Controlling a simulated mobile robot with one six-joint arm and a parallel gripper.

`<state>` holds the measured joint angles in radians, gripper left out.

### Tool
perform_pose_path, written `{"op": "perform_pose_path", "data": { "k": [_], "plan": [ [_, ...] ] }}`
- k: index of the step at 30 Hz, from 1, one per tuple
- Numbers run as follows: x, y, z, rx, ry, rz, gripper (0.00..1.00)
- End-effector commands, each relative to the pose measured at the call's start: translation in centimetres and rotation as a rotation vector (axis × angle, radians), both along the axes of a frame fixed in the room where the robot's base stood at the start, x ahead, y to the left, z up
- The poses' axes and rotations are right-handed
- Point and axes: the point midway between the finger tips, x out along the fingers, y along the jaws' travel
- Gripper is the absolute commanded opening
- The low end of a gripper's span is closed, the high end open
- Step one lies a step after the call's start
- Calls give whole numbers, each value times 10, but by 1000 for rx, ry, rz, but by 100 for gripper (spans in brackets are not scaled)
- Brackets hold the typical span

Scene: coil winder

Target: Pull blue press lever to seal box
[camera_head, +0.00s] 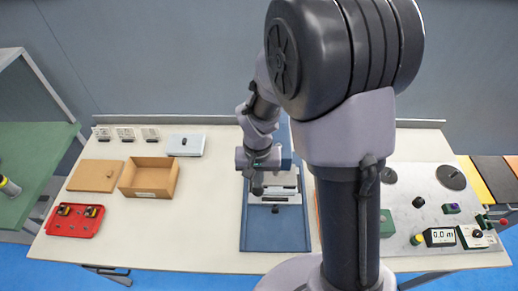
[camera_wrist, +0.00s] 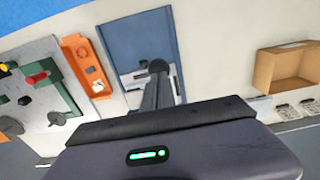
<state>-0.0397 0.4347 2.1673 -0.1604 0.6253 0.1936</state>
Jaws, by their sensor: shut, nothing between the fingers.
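The blue press (camera_head: 275,232) stands mid-table, its flat blue base towards the front and a pale grey block across it. Its blue upper part (camera_head: 287,145) is mostly hidden behind my arm, and I cannot make out the lever clearly. My gripper (camera_head: 257,188) is shut and empty, pointing down over the left side of the press; whether it touches anything is unclear. In the wrist view, my gripper's dark fingers (camera_wrist: 158,68) lie over the blue base (camera_wrist: 135,40). An open cardboard box (camera_head: 150,178) sits to the left, off the press.
A flat brown board (camera_head: 95,175) lies left of the box, and a red tray (camera_head: 75,220) with small parts in front of it. A grey panel (camera_head: 435,200) with knobs and a display fills the right. The table is clear between box and press.

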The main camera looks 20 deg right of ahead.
Motion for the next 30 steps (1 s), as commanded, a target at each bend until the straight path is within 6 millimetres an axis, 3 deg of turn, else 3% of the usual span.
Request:
{"op": "perform_pose_path", "data": {
  "k": [3,14,20,30],
  "plan": [
    [0,0,-12,0,0,0,0],
    [-1,0,-13,0,0,0,0],
    [0,0,-25,0,1,0,0],
    [0,0,-21,0,0,0,0]
  ]
}}
